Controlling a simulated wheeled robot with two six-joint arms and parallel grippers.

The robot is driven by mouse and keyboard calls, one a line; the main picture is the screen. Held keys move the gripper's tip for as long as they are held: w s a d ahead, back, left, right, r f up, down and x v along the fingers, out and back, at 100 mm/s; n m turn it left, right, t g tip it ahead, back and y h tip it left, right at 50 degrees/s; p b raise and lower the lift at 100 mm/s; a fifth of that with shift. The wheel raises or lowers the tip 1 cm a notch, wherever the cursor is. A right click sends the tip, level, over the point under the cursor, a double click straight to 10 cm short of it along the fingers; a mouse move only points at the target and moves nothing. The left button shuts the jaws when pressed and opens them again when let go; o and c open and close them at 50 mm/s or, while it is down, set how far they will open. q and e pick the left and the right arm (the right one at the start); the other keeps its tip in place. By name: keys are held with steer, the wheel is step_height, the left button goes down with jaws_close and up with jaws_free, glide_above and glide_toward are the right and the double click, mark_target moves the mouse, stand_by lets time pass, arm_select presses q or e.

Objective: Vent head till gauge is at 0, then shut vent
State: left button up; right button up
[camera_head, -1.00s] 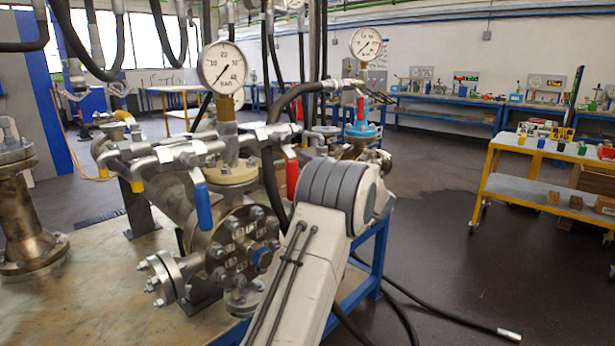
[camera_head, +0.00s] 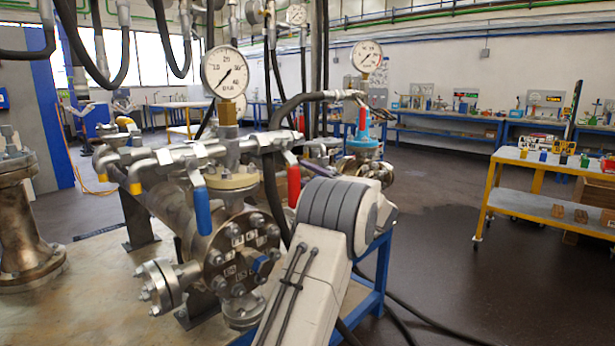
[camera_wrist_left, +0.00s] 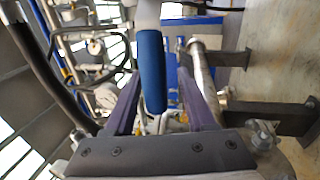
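A flanged vessel (camera_head: 185,215) lies on the bench. Above it is a pipe assembly with a blue lever handle (camera_head: 203,211) and a red one (camera_head: 293,183), both hanging down. A round dial gauge (camera_head: 225,73) stands on top; its needle lies on a lower-left to upper-right slant, too small to read surely. My right gripper is not visible.
A second gauge (camera_head: 367,56) stands on a blue fitting behind, to the right. Black hoses hang around the vessel. Another flanged vessel (camera_head: 25,225) stands at the left. A yellow cart (camera_head: 515,200) stands at the right, with open floor before it.

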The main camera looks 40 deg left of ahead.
arm_select(q)
steer(key=v, duration=1)
steer(key=shift+d, duration=0.25)
